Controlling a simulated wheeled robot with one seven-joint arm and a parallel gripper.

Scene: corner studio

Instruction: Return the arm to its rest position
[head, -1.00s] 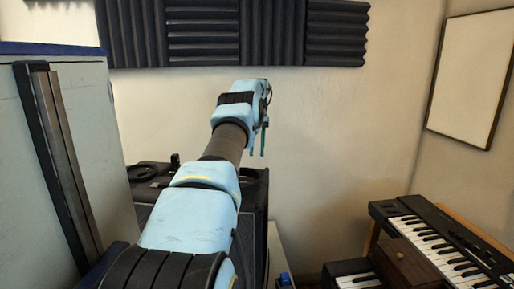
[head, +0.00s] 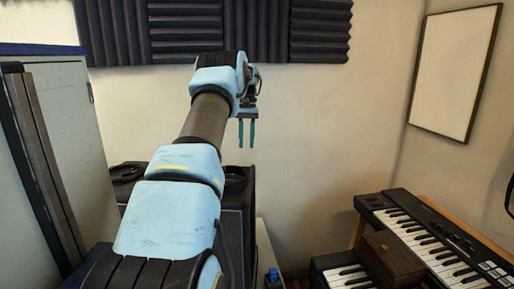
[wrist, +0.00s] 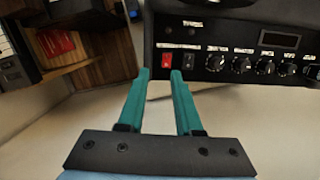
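My gripper (head: 247,146) is at the end of my light-blue arm, in front of the beige wall in the head view, with its two teal fingers pointing down. In the wrist view the fingers (wrist: 173,75) stand apart with an empty gap between them, so it is open and holds nothing. Beyond the fingertips, the wrist view shows the control panel of a black amplifier (wrist: 235,60) with knobs and a red switch. I cannot tell how far the fingertips are from it.
A grey cabinet (head: 70,125) stands close on the left. The black amplifier (head: 232,215) is partly hidden behind my arm. Keyboards (head: 425,240) and a brown wooden box (head: 388,257) are at lower right. Foam panels (head: 265,30) and a white board (head: 455,70) hang on the walls.

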